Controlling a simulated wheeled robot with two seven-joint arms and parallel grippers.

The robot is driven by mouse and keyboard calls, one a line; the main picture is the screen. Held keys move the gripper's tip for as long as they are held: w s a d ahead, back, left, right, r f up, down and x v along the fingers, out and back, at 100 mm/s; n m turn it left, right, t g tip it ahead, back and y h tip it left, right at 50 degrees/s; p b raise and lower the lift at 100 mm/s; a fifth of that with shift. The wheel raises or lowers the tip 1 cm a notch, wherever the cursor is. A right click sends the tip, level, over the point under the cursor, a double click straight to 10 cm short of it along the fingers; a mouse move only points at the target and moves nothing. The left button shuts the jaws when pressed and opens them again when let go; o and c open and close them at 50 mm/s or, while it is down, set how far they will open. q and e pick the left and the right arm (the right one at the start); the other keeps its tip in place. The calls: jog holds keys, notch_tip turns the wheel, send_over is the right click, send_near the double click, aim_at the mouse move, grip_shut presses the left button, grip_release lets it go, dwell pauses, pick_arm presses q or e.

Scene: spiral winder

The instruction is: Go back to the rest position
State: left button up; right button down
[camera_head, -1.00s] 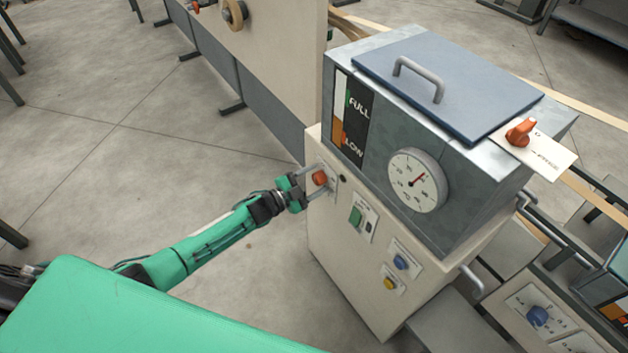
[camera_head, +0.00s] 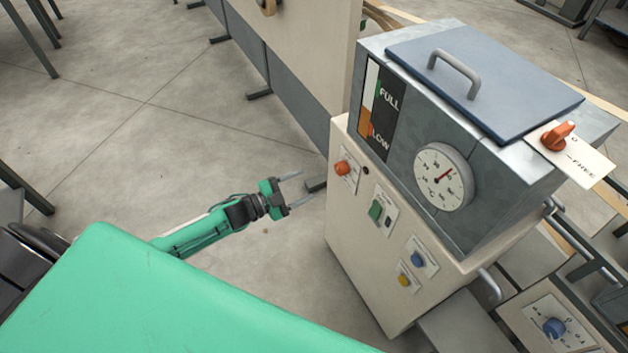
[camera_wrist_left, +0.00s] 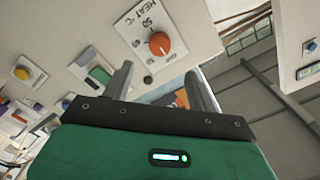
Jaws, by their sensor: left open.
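My left gripper (camera_head: 296,188) is open and empty in the head view, in the air left of the cabinet's front panel. Its two grey fingers point toward the panel and are apart from it. In the left wrist view the fingers (camera_wrist_left: 163,90) stand spread with nothing between them. The orange heat knob (camera_head: 342,168) sits on its white plate at the panel's upper left. The knob also shows in the left wrist view (camera_wrist_left: 159,43), beyond the fingertips and clear of them. My right gripper is in neither view.
The cream cabinet (camera_head: 350,260) bears a green switch (camera_head: 376,210), a blue knob (camera_head: 417,258) and a yellow button (camera_head: 404,280). On top is a grey tank with a round dial (camera_head: 443,177) and a handled lid (camera_head: 490,75). Open floor (camera_head: 130,140) lies left of the cabinet.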

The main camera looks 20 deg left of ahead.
pick_arm(q)
jog(key=shift+v, duration=0.8)
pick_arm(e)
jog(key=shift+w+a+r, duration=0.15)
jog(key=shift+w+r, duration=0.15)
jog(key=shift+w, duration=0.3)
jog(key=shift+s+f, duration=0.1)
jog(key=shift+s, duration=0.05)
